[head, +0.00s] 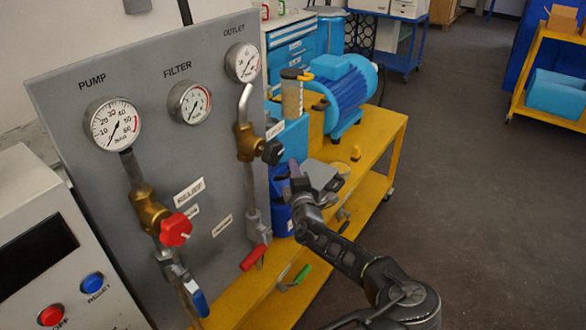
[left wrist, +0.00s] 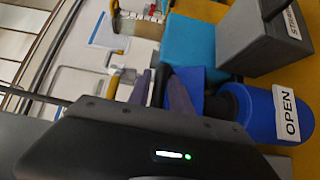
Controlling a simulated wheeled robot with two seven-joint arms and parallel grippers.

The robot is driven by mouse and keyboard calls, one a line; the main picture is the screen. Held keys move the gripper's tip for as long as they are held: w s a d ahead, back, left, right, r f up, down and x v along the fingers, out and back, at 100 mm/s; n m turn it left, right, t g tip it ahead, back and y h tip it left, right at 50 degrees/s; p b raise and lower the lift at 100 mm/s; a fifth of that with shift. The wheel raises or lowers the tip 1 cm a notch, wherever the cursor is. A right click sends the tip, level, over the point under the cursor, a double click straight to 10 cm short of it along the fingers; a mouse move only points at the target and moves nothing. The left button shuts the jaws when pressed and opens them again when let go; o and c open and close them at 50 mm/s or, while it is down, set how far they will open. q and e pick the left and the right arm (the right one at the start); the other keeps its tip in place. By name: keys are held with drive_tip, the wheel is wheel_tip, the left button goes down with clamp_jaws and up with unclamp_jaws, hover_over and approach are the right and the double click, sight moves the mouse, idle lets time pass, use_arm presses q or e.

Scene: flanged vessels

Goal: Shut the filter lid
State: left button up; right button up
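My left gripper (head: 293,170) is at the blue vessel (head: 280,218) beside the gauge panel. In the left wrist view its two fingers (left wrist: 160,88) stand a little apart, with a dark bar between their tips. I cannot tell whether they press on it. A blue part (left wrist: 198,78) lies just right of the fingers. To its right is a blue cylinder (left wrist: 262,112) labelled OPEN. A grey block (left wrist: 268,40) with a partly readable label is above it. The filter lid cannot be made out surely; the gripper hides part of the vessel. My right gripper is not in view.
The grey panel (head: 85,75) with gauges, valves and a red lever (head: 253,257) stands close left of the gripper. A blue motor (head: 343,90) is behind, on the yellow bench (head: 388,137). A control box (head: 40,235) is at left. The floor at right is clear.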

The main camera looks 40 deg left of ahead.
use_arm(q)
drive_tip(key=shift+c, duration=0.5)
clamp_jaws()
idle(1.0)
